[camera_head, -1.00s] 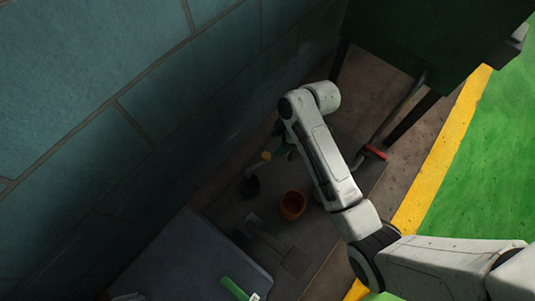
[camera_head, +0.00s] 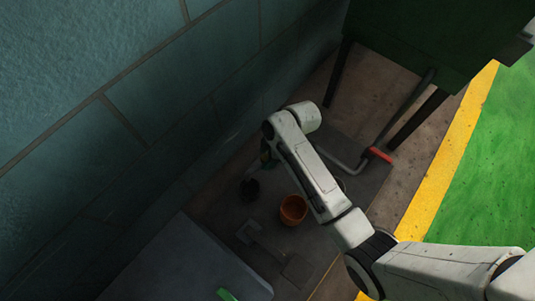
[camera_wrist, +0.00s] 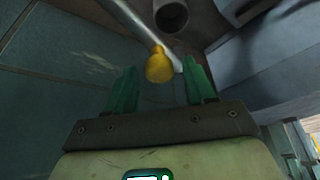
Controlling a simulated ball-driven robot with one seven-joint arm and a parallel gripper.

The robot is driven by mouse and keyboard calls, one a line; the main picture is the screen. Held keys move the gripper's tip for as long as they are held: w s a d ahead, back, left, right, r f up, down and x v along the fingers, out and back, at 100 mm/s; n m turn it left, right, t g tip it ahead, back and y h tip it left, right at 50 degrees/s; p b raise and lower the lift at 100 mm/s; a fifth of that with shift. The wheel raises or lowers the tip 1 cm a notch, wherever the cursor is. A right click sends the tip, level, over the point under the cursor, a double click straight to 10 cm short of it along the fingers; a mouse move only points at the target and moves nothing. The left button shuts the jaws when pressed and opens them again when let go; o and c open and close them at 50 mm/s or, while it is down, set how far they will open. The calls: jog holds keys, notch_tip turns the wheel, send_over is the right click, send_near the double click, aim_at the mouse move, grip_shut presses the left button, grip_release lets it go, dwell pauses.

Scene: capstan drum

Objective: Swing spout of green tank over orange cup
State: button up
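The green tank (camera_head: 440,35) stands on dark legs at the top right of the head view. A grey pipe (camera_head: 405,108) runs down from it past a red part (camera_head: 380,154) and on behind my arm. The orange cup (camera_head: 293,210) stands upright on the dark floor plate, just left of my forearm. My gripper (camera_wrist: 161,64) is open in the wrist view, its green fingers either side of a yellow knob (camera_wrist: 159,66) by a pale rod (camera_wrist: 133,22). I cannot tell whether they touch it. My arm hides most of the gripper in the head view.
A dark round thing (camera_head: 249,189) sits left of the orange cup. A blue block wall (camera_head: 120,100) closes off the left. A grey slab (camera_head: 190,265) lies at the bottom. Green floor (camera_head: 475,190) beyond the yellow stripe (camera_head: 440,165) is clear.

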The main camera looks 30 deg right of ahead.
grip_shut()
jog(key=shift+s+r, duration=0.1)
dwell(0.5)
